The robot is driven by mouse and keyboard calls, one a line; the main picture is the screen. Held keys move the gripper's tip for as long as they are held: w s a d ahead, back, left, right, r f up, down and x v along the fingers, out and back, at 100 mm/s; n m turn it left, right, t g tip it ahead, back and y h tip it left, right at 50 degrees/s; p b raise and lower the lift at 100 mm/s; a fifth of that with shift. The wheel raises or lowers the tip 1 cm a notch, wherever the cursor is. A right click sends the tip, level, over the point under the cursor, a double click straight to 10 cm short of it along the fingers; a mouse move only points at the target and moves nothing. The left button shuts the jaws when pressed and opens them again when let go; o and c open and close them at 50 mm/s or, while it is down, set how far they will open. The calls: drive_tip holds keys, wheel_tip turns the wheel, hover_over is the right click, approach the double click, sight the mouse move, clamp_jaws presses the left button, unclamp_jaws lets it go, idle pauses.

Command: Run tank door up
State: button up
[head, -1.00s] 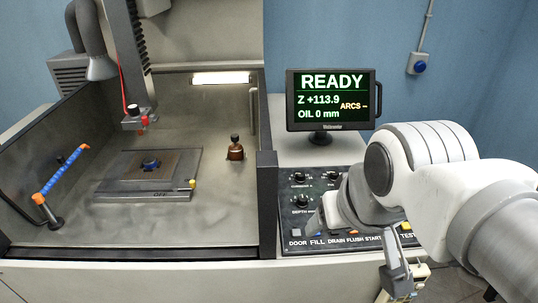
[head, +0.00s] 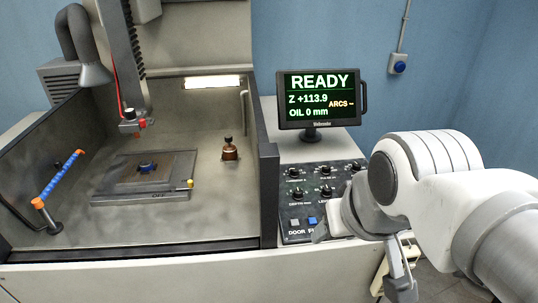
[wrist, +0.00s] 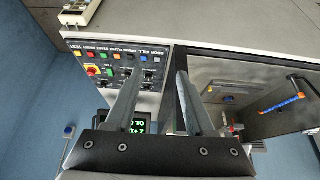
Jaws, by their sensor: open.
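The tank (head: 30,190) stands open at the left in the head view, with its front edge low and a bare view inside. The grey button (head: 294,221) above the label DOOR is at the panel's lower left corner, and the blue FILL button (head: 312,220) is beside it. In the wrist view the DOOR button (wrist: 144,58) shows beyond my fingers. My gripper (wrist: 152,80) is open and empty, its two fingers spread and apart from the panel. In the head view my arm covers the panel's right part.
The control panel (head: 300,202) carries several knobs. A monitor (head: 318,98) behind it reads READY, Z +113.9, OIL 0 mm. A red emergency button (wrist: 93,71) is on the panel.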

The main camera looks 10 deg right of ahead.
clamp_jaws()
idle(1.4)
